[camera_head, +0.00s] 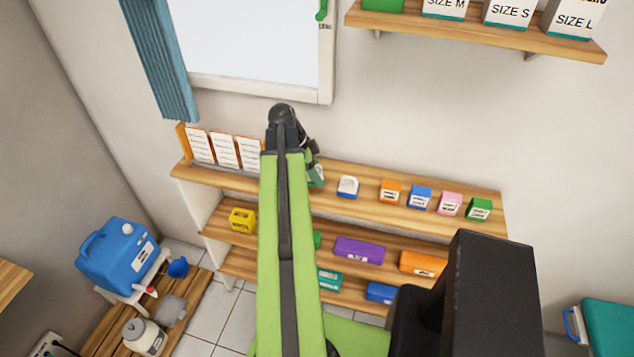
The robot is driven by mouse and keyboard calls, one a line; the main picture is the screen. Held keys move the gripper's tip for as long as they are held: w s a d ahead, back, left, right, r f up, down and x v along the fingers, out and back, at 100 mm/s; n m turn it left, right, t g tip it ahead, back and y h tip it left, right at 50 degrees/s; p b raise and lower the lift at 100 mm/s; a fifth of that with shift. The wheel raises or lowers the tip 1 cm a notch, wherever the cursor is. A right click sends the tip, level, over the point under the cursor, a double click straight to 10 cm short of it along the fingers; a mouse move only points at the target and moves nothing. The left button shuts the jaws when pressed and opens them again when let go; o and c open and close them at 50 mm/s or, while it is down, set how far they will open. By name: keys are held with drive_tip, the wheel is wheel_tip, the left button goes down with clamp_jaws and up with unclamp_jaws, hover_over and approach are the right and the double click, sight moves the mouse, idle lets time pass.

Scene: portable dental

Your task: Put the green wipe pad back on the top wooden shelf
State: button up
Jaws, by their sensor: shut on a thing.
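My arm reaches out over the wooden shelf unit, and my gripper (313,160) is at its top board, mostly hidden behind my own arm. The gripper is shut on a small green and white thing, which looks like the green wipe pad (317,176); only its right part shows. The pad is at the top wooden shelf (362,209), left of a white and blue item. I cannot tell whether it touches the board.
Orange, blue, pink and green small boxes (435,197) stand right on the top board; white cards (224,151) stand left. Lower boards hold a yellow box (242,219) and a purple box (359,250). A wall shelf (480,35) with glove boxes hangs above.

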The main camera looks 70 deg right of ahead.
wheel_tip(320, 180, down, 2)
drive_tip(key=shift+f+b, duration=0.15)
drive_tip(key=shift+b, duration=0.3)
drive_tip(key=shift+r, duration=0.25)
drive_tip(key=shift+f, duration=0.15)
drive_tip(key=o, duration=1.3)
drive_tip(key=shift+a, duration=0.1)
